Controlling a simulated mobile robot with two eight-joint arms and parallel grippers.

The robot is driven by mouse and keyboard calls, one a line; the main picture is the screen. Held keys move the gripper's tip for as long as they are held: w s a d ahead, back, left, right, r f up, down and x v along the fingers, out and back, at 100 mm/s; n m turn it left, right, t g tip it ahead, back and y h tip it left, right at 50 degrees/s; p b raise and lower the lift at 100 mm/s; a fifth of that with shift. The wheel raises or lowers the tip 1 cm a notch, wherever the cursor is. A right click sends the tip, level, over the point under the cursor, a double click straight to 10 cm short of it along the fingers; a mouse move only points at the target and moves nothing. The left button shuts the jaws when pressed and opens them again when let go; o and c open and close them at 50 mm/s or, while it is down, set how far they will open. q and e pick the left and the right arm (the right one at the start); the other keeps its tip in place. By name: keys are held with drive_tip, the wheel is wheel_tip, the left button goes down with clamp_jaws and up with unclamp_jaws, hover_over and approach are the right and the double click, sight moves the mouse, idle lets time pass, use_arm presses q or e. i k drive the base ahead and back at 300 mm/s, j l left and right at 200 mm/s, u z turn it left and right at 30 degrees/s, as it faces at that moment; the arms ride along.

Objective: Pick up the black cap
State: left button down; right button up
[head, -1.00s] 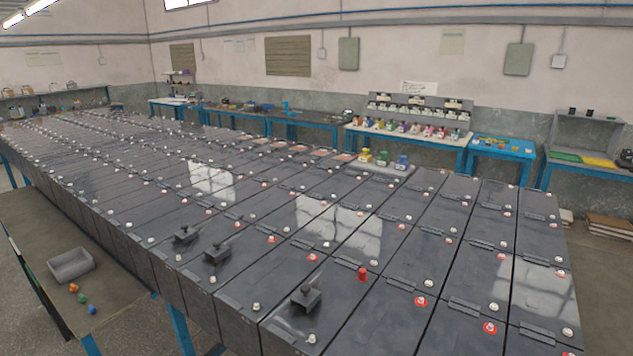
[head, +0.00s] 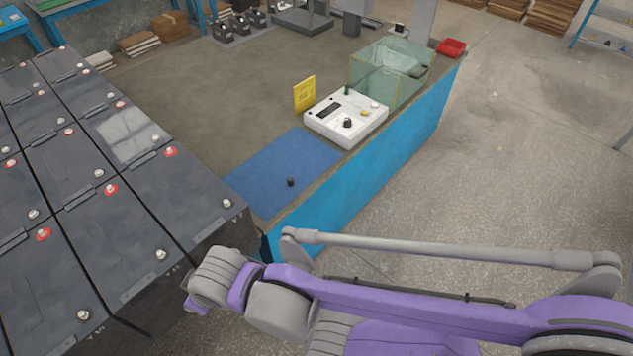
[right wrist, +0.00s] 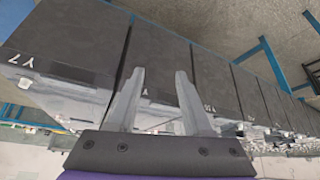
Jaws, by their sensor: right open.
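A small black cap (head: 290,182) stands on the blue mat (head: 262,172) near the front edge of the bench in the head view. My right arm comes in from the right in that view, below and in front of the cap; its gripper is mostly hidden there. In the right wrist view my right gripper (right wrist: 160,78) has its two grey fingers apart with nothing between them. My left gripper is in neither current view.
Battery blocks (head: 67,262) with terminals fill the left, close to my arm. On the bench are a white device (head: 375,122), a yellow sign (head: 304,95), a clear green box (head: 365,70) and a red tray (head: 451,47). Open floor lies to the right.

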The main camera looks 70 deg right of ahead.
sight(290, 181)
drive_tip(key=z, duration=2.2)
drive_tip(key=i+l, duration=1.1)
drive_tip(key=i, duration=0.15)
drive_tip(key=i+l+u, duration=0.1)
drive_tip(key=u, duration=0.3)
drive_tip(key=i+l+u, duration=0.1)
drive_tip(key=u, duration=0.35)
drive_tip(key=l+u, duration=0.2)
drive_tip(key=u, duration=1.45)
